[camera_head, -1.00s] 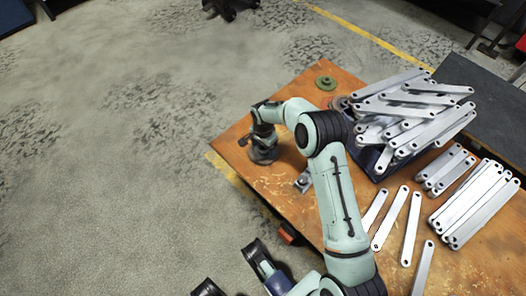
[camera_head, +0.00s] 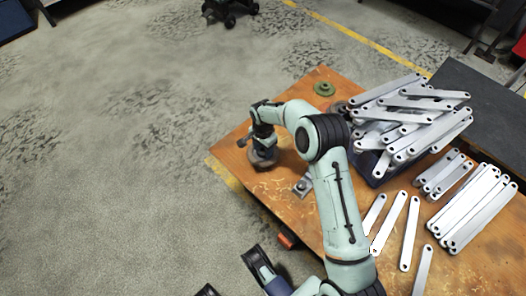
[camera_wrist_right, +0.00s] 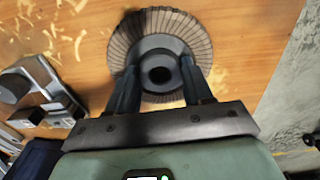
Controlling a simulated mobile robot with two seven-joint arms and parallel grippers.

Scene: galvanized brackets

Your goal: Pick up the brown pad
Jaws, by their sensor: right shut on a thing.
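The brown pad (camera_wrist_right: 155,22) is a round, grey-brown ribbed disc with a dark raised hub, lying face-on in the right wrist view. My right gripper (camera_wrist_right: 160,72) has its two fingers on opposite sides of the hub and is shut on it. In the head view the pad (camera_head: 263,163) shows as a dark disc under my right gripper (camera_head: 262,150), near the table's left edge. The gripper partly covers it there. I cannot tell whether the pad still touches the table. My left gripper is not clearly in view.
The wooden table (camera_head: 225,152) holds a dark bin heaped with metal brackets (camera_head: 420,105), with more brackets in rows and loose in front. A green disc (camera_head: 324,88) lies at the back. A small metal part (camera_head: 303,185) lies right of the pad. Floor is clear to the left.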

